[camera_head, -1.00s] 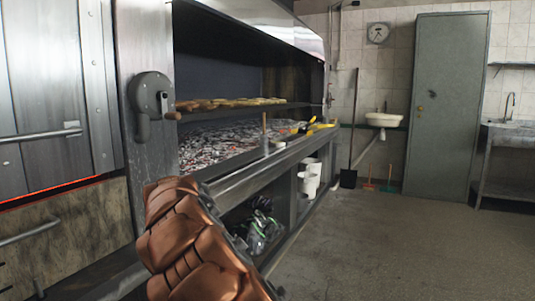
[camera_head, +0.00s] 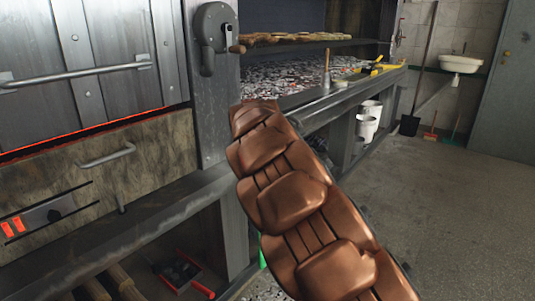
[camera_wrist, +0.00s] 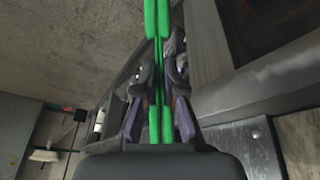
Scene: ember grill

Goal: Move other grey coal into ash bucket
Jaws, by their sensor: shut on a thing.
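My gripper (camera_wrist: 160,90) shows in the wrist view, shut on a long thin green tool (camera_wrist: 163,20) with two parallel bars, which look like tongs. The bars run from the top edge down between the fingers. In the head view my copper arm hides the gripper; a small bit of green (camera_head: 262,259) shows beside it. The coal bed (camera_head: 285,74) lies in the open grill, grey and black with reddish specks; I cannot single out one grey coal. White buckets (camera_head: 367,123) stand under the grill counter; I cannot tell whether one is the ash bucket.
A metal ledge (camera_head: 125,227) runs below the left panel. Below it sits a red-edged box (camera_head: 186,276) with dark pieces. Bread-like pieces (camera_head: 290,37) lie on the shelf above the coals. A shovel (camera_head: 410,124) leans at the back wall. Floor (camera_head: 455,205) at right is clear.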

